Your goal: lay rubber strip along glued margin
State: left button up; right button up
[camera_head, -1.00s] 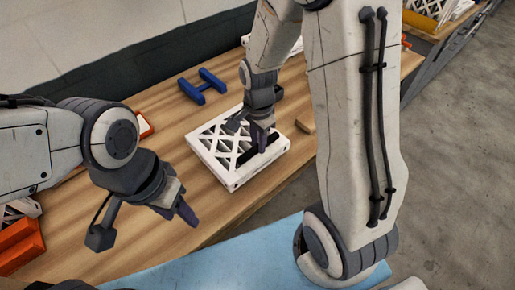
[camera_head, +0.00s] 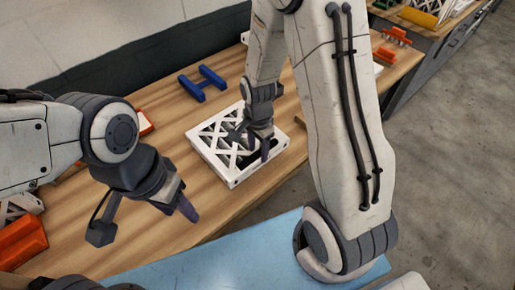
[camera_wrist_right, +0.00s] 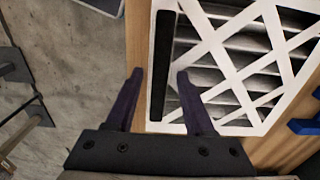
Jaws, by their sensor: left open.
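A white boxed filter (camera_head: 232,182) with a lattice face lies on the wooden table. A black rubber strip (camera_wrist_right: 162,65) lies along the filter's white margin in the right wrist view, roughly parallel to the edge. Whether it touches glue I cannot tell. My right gripper (camera_wrist_right: 159,74) is open over that margin, one finger on each side of the strip, with gaps visible. In the head view my right gripper (camera_head: 259,152) partly hides the strip. My left gripper (camera_head: 185,207) is open and empty above the table's front, left of the filter.
A blue H-shaped piece (camera_head: 202,84) lies behind the filter. Orange parts (camera_head: 22,243) are at the left. A light blue surface (camera_head: 215,262) lies in front. Table between the filter and the left gripper is bare.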

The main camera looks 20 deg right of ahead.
aim_at(258, 152)
jog(key=shift+r, duration=0.7)
notch_tip(258, 152, up, 10)
jog(key=s+a+r+n, duration=0.2)
jog(key=s+a+n, duration=0.4)
jog(key=s+n, duration=0.3)
jog(key=s+a+r+n+y, duration=0.1)
jog(key=s+a+r+n, duration=0.1)
jog(key=s+a+n, duration=0.4)
jog(key=s+n, duration=0.3)
jog(key=n, duration=0.3)
jog(key=shift+a+r+b, duration=0.2)
jog(key=shift+a+b, duration=0.15)
jog(key=shift+a, duration=0.05)
